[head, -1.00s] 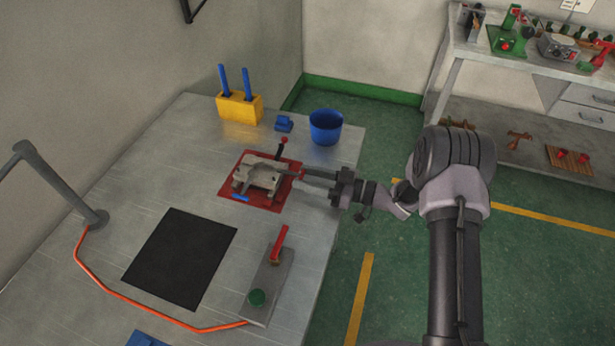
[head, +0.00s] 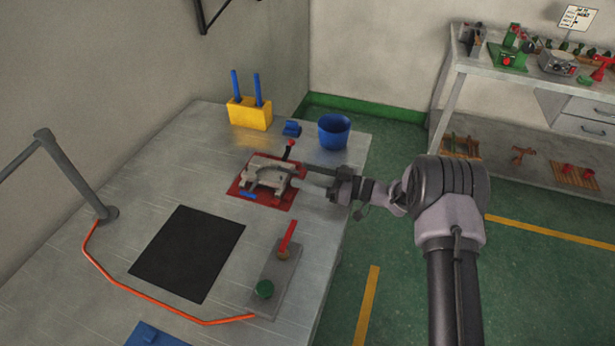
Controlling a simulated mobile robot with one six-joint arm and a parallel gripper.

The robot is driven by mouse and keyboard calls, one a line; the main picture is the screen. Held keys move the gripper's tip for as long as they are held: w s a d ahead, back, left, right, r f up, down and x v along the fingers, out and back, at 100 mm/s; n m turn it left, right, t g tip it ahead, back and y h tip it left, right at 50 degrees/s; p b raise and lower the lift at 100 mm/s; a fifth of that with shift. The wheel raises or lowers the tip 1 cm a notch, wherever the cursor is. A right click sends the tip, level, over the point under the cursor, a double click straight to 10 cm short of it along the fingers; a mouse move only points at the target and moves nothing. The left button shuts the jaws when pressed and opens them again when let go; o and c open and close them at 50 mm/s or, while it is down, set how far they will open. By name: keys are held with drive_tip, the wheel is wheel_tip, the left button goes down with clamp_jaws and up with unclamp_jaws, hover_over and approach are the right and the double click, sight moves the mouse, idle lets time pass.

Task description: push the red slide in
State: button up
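A pale grey mold-like fixture (head: 268,174) sits on a red base plate (head: 276,202) on the metal table. A small red part (head: 301,170) shows at the fixture's right side, close to my gripper's fingertips; I cannot tell for sure that it is the red slide, or whether they touch. A red-knobbed lever (head: 289,147) stands behind the fixture. My gripper (head: 312,171) reaches in from the right, low beside the fixture. Its fingers are small and seen partly edge-on, so their opening is unclear.
A blue cup (head: 333,131), small blue block (head: 292,128) and yellow holder (head: 250,114) stand behind. A box with red handle (head: 287,237) and green button (head: 264,289) is in front. A black mat (head: 187,254) lies left. A grey post (head: 77,175) stands at left.

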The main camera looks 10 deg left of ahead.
drive_tip(key=shift+d, duration=0.1)
drive_tip(key=s+d+p, duration=0.2)
drive_tip(key=d+p, duration=0.2)
drive_tip(key=d, duration=1.3)
drive_tip(key=shift+s, duration=0.25)
